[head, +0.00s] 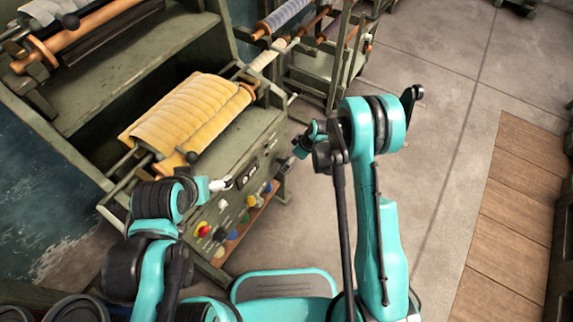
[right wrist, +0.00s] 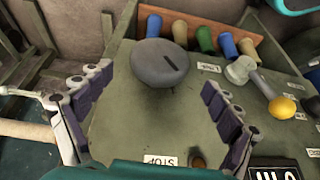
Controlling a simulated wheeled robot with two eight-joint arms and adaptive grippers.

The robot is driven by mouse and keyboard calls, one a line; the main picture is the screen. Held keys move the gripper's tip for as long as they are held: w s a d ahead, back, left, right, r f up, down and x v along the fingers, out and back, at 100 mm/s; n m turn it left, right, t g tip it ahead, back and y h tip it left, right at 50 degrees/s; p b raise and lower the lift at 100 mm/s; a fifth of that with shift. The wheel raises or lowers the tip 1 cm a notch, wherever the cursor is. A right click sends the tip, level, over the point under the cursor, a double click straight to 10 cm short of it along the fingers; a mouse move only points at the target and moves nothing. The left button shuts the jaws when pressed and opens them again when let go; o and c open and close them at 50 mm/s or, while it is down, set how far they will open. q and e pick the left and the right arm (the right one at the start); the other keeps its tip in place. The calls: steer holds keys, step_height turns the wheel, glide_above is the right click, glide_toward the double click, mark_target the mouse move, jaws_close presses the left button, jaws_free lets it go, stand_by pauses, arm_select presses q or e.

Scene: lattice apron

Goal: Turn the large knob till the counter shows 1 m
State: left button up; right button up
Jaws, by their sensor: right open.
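The large knob (right wrist: 158,64) is a round grey disc with a dark slot mark, on the green panel in the right wrist view. My right gripper (right wrist: 155,112) is open, with one dark-padded finger on each side of the view and the knob between and beyond them, apparently untouched. In the head view my right gripper (head: 303,142) is small, by the panel's right end; I cannot make out the knob there. The counter (right wrist: 274,172) is cut off at the lower edge, its digits not surely readable; it also shows in the head view (head: 247,177). My left gripper (head: 222,184) is near the panel, jaws unclear.
Several coloured spools (right wrist: 205,38) line a wooden shelf. A yellow cloth roll (head: 188,110) lies above. Floor on the right is clear.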

steer(key=b+x, duration=0.2)
steer(key=x, duration=0.4)
steer(key=c, duration=1.2)
